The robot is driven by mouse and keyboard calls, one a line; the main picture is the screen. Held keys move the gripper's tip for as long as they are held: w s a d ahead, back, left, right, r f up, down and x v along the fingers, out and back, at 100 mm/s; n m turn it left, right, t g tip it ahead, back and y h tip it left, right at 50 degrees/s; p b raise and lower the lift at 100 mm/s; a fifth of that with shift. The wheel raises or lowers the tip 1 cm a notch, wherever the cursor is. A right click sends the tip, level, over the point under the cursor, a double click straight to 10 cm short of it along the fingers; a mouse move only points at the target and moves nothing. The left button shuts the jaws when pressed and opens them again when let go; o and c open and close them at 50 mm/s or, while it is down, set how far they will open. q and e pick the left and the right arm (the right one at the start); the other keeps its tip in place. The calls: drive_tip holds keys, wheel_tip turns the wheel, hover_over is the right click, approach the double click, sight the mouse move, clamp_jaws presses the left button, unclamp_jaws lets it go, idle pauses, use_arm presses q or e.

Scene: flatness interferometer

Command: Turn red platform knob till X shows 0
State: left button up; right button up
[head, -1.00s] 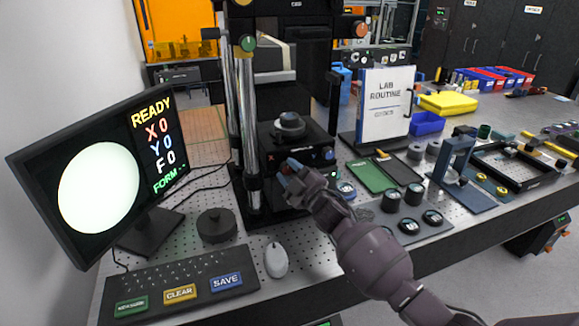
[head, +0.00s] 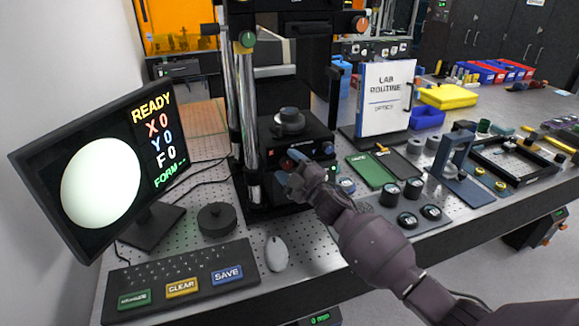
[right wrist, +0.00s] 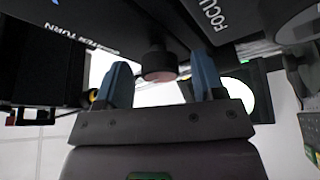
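The monitor (head: 100,185) at the left reads READY, X 0, Y 0, F 0 and FORM with dashes, beside a white disc. The red platform knob (head: 287,163) is on the front of the dark platform (head: 300,140). In the right wrist view the knob (right wrist: 159,66) shows as a dark cylinder with a reddish end. My right gripper (head: 291,177) is just in front of the knob. Its two blue fingers (right wrist: 162,82) are spread, with clear gaps on both sides of the knob. My left gripper is not in view.
A blue knob (head: 328,148) is to the right on the same platform. A keyboard (head: 180,283), a mouse (head: 276,254) and a round black puck (head: 217,220) lie in front. A green tray (head: 371,171) and several dark cylinders lie to the right.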

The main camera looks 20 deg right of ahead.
drive_tip(key=b+v, duration=0.1)
drive_tip(key=v, duration=1)
idle(1.9)
drive_tip(key=s+d+f+m+g+h, duration=0.2)
drive_tip(key=s+f+m+g+h, duration=0.1)
drive_tip(key=s+f+m+h, duration=0.25)
drive_tip(key=s+d+f+m+g+h, duration=0.2)
drive_tip(key=s+f+m+g+h, duration=0.15)
drive_tip(key=s+m, duration=0.35)
drive_tip(key=s+f+m+g, duration=0.2)
drive_tip(key=s+g, duration=0.2)
drive_tip(key=s, duration=0.7)
drive_tip(key=s+f+m+g, duration=0.15)
drive_tip(key=s+g, duration=0.25)
drive_tip(key=s, duration=0.7)
drive_tip(key=w+f+t+y, duration=0.1)
drive_tip(key=w+f+t, duration=0.6)
drive_tip(key=f, duration=0.3)
drive_tip(key=shift+a, duration=0.35)
drive_tip(key=shift+w, duration=0.1)
